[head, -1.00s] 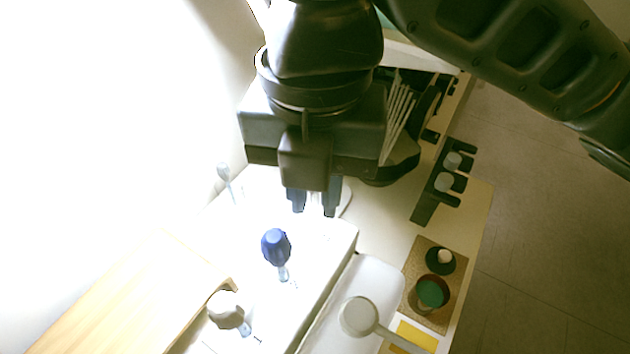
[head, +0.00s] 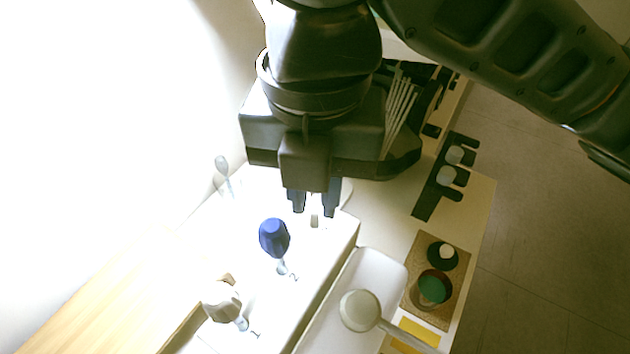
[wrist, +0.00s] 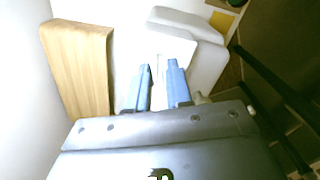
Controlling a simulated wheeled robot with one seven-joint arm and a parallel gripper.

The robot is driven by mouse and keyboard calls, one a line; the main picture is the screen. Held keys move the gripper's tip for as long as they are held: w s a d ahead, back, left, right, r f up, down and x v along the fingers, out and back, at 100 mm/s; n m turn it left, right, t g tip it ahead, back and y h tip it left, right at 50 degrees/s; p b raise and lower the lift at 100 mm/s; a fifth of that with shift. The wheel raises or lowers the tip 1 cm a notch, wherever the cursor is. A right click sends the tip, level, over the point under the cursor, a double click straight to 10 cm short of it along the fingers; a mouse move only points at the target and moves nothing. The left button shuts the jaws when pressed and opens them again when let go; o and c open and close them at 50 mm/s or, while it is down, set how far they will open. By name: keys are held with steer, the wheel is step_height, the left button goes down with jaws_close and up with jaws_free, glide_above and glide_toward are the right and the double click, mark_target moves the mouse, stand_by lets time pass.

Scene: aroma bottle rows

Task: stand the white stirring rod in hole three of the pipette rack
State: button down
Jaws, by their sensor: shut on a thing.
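My gripper (head: 314,207) points down at the upper middle of the head view. Its two blue fingers are shut on a slim pale piece, apparently the white stirring rod (head: 315,219), whose short end shows below them. In the wrist view, my gripper (wrist: 161,80) shows the pale rod (wrist: 158,92) upright between its fingers. The white pipette rack (head: 312,280) lies just below the fingers. A blue-bulb pipette (head: 274,238) and a grey-white-bulb pipette (head: 221,301) stand in it. Glare hides the holes, and I cannot tell whether the rod touches the rack.
A white tray (head: 385,268) with a grey ladle (head: 360,310) lies right of the rack. A cork mat (head: 415,295) with small cups and a black holder (head: 428,200) are farther right. A wooden block (wrist: 78,70) stands left in the wrist view.

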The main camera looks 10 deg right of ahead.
steer(key=shift+f, duration=0.25)
steer(key=c, duration=0.9)
jaws_free()
steer(key=shift+c, duration=0.2)
steer(key=shift+r, duration=0.15)
steer(key=shift+r+p, duration=2.2)
steer(key=shift+r, duration=0.2)
steer(key=shift+r, duration=0.1)
step_height(320, 180, up, 2)
steer(key=shift+r+p, duration=0.15)
steer(key=shift+p, duration=0.95)
steer(key=shift+r+p, duration=0.6)
steer(key=shift+r, duration=0.65)
